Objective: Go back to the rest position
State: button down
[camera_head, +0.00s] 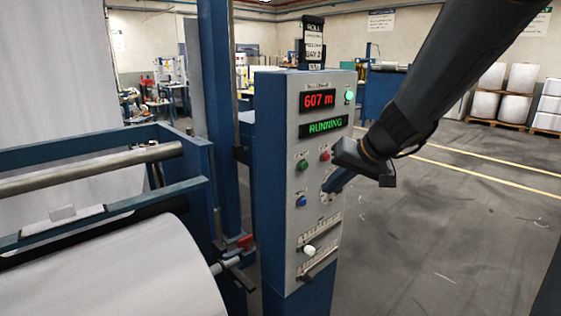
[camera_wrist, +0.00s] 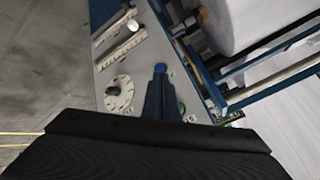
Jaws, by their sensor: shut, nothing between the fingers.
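My gripper (camera_head: 328,188) is shut and empty, in front of the control panel (camera_head: 283,225) of a blue machine post. In the head view its fingers overlap the dial's area on the panel. In the wrist view the closed blue fingers (camera_wrist: 159,80) point at the panel, with the blue button (camera_wrist: 160,68) just beyond their tips and the dial (camera_wrist: 119,93) to their left. Whether the tips touch the panel cannot be told. The panel display (camera_head: 317,100) reads 607 m and a green sign (camera_head: 323,126) reads RUNNING.
The panel also has a green button (camera_head: 302,165), a red button (camera_head: 324,156) and a white slider knob (camera_head: 309,250). A large white roll (camera_head: 110,275) and its frame stand at left. Open grey floor (camera_head: 440,235) lies to the right. Wrapped rolls (camera_head: 485,107) stand on pallets far back.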

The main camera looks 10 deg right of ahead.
jog(key=s+f+g+h, duration=0.2)
jog(key=s+f+g, duration=0.1)
jog(key=s+f, duration=0.4)
jog(key=s+f+n+g+h, duration=0.1)
jog(key=s+f, duration=0.6)
jog(key=s, duration=0.7)
jog(key=shift+s+a+f+g+h, duration=0.25)
jog(key=shift+g+h, duration=0.35)
jog(key=shift+g, duration=0.4)
jog(key=shift+w, duration=0.15)
